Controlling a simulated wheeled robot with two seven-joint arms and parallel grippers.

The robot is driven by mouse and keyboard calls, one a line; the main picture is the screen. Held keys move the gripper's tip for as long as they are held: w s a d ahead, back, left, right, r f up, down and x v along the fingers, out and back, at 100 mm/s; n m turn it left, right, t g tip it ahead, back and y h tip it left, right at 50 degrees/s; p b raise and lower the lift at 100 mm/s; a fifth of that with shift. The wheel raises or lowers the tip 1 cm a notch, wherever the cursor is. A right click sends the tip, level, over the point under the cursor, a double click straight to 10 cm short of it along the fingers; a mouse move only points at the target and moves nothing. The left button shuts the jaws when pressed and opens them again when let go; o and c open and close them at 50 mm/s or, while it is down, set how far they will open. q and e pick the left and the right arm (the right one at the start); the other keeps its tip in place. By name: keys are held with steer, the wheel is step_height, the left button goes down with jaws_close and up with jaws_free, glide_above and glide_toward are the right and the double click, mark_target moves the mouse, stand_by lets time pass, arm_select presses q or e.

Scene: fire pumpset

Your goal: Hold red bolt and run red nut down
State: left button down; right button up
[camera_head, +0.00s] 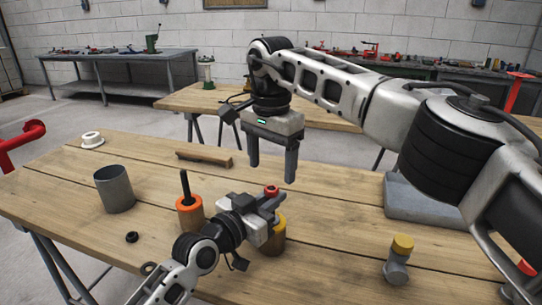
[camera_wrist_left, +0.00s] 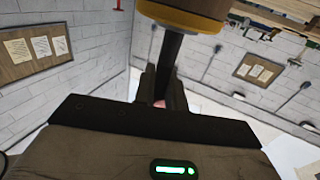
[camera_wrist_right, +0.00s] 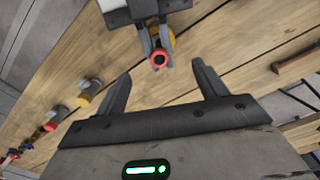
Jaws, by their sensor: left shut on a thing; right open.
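The red bolt (camera_head: 271,190) stands upright, a dark shaft with a red ring at its top end. It rises from a brown cylinder with a yellow collar (camera_head: 276,237). My left gripper (camera_head: 270,199) is shut on it just below the red ring. In the left wrist view the dark shaft (camera_wrist_left: 171,58) runs from the yellow collar to between the fingers. My right gripper (camera_head: 272,172) is open and empty above the bolt, fingers pointing down. In the right wrist view the red ring (camera_wrist_right: 159,58) lies ahead of the open fingers (camera_wrist_right: 162,68). I cannot clearly make out a separate red nut.
An orange-collared cylinder with a dark rod (camera_head: 190,213) stands left of my left gripper. A yellow-topped grey piece (camera_head: 400,258) and a red-topped piece (camera_head: 526,268) are at right.

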step_height(320, 180, up, 7)
steer(key=shift+r, duration=0.2)
stand_by(0.4)
arm_select(q)
steer(key=c, duration=1.4)
jaws_free()
steer(key=shift+o, duration=0.2)
steer(key=v, duration=1.6)
steer(key=shift+b, duration=0.45)
arm_select(e)
steer(key=shift+f, duration=0.5)
